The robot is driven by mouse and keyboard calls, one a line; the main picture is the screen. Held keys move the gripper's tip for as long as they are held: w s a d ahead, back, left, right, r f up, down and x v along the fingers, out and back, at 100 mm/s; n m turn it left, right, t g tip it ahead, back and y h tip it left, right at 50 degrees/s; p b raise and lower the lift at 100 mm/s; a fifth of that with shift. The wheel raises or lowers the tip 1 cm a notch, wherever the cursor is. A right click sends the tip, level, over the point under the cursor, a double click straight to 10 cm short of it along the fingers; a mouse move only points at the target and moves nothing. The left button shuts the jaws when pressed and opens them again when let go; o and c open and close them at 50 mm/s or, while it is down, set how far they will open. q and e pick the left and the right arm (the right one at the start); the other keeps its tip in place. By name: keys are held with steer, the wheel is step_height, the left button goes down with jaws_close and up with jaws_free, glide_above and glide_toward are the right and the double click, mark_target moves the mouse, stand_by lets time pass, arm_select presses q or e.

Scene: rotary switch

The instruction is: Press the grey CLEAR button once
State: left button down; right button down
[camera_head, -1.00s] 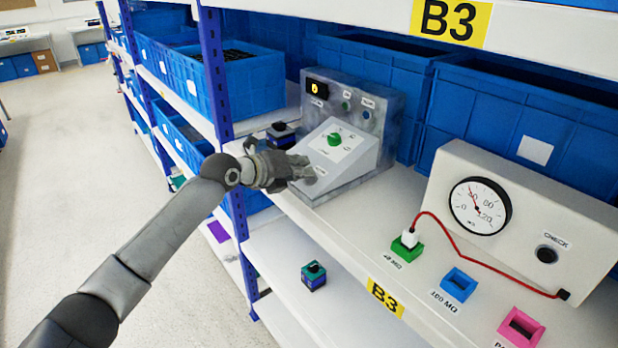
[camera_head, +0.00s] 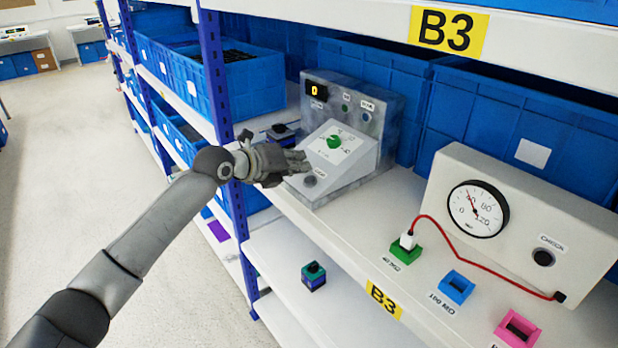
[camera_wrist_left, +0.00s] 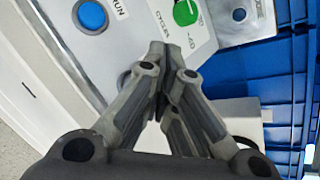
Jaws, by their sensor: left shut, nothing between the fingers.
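A grey control box (camera_head: 385,95) stands on the shelf, with a sloped white front panel (camera_head: 355,158) carrying a green rotary knob (camera_head: 334,142). A round button (camera_head: 310,181) low on the slope looks grey in the head view. The left wrist view shows a blue button (camera_wrist_left: 91,15) labelled RUN and the green knob (camera_wrist_left: 186,12). Small round parts sit on the upright panel; I cannot read which is labelled CLEAR. My left gripper (camera_head: 302,160) is shut and empty, just left of the slope, above the low button; its fingertips (camera_wrist_left: 165,48) point at the panel.
To the right stand a white meter box (camera_head: 540,205) with a red cable and green (camera_head: 406,250), blue (camera_head: 456,287) and pink (camera_head: 518,329) sockets. Blue bins (camera_head: 530,130) line the back. A rack post (camera_head: 213,70) stands left of the gripper.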

arm_select(q)
steer(key=r, duration=0.1)
steer(key=r+p, duration=0.1)
steer(key=s+a+r, duration=0.1)
steer(key=shift+a+r, duration=0.1)
steer(key=shift+r, duration=0.15)
stand_by(0.5)
